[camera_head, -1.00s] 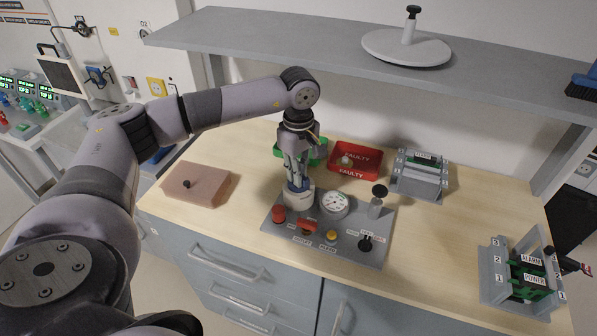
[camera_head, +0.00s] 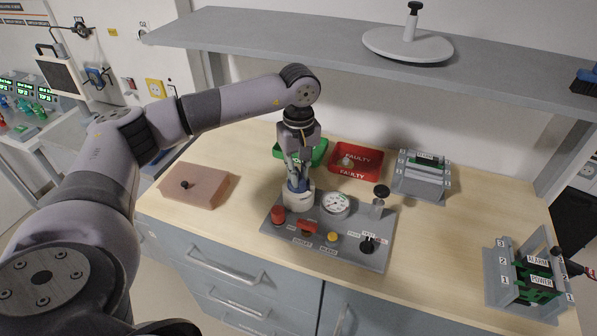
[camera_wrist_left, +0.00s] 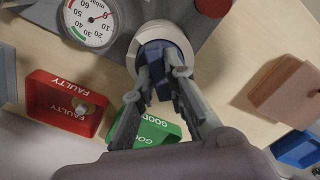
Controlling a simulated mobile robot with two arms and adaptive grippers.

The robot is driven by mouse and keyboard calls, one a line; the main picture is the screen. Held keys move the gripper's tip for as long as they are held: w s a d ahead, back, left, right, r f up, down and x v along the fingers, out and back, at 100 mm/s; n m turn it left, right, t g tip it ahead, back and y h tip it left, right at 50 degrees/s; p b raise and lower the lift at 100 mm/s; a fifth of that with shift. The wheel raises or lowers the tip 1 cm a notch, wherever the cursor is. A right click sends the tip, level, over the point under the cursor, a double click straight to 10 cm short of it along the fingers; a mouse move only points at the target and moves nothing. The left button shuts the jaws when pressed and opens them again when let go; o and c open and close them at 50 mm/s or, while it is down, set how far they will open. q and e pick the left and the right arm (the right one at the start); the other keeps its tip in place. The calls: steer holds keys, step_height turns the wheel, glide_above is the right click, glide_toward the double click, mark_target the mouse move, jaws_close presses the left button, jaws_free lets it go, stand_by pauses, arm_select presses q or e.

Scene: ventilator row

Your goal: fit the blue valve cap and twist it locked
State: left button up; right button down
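The blue valve cap (camera_head: 299,185) sits on the white round port (camera_head: 298,199) at the back left of the grey panel (camera_head: 372,257). In the left wrist view the blue cap (camera_wrist_left: 168,48) lies inside the white port ring (camera_wrist_left: 133,52). My left gripper (camera_head: 298,177) points down at the cap from above. Its two fingers (camera_wrist_left: 162,76) stand on either side of the cap's raised blue grip and appear closed on it. The fingers hide part of the cap, so how deep it sits cannot be told. My right gripper is not in view.
The panel carries a pressure gauge (camera_head: 335,204), a red knob (camera_head: 278,213), a yellow button (camera_head: 332,237) and a black-topped post (camera_head: 381,192). Behind are a green tray (camera_head: 312,156) and a red FAULTY tray (camera_head: 356,176). A pinkish block (camera_head: 205,187) lies left. A shelf (camera_head: 300,47) hangs above.

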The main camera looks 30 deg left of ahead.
arm_select(q)
steer(key=o, duration=0.5)
steer(key=shift+o, duration=0.2)
steer(key=shift+r+p, duration=2.1)
steer(key=shift+r, duration=1.45)
